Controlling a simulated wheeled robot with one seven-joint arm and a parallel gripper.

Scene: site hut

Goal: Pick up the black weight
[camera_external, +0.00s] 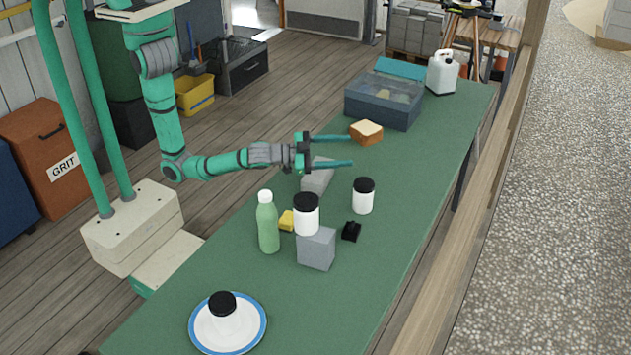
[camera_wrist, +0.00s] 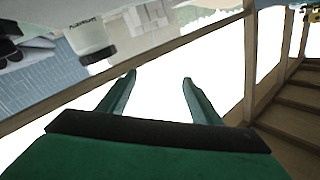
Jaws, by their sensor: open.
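A small black object (camera_external: 351,231), which looks like the black weight, sits on the green table (camera_external: 400,200) in the external view. It is just right of a grey block and in front of a white jar with a black lid. My gripper (camera_external: 351,150) is open and empty above the table, farther back than the black object and apart from it. The two fingers also show spread in the wrist view (camera_wrist: 159,80), with nothing between them. I cannot tell whether the black object shows in the wrist view.
Near the black object stand a white jar (camera_external: 363,197), a grey block (camera_external: 317,249) with another jar (camera_external: 306,216), a green bottle (camera_external: 267,224) and a yellow block (camera_external: 287,220). Bread (camera_external: 366,131) and a bin (camera_external: 383,113) are farther back. A plate (camera_external: 262,328) holds a black-topped white item.

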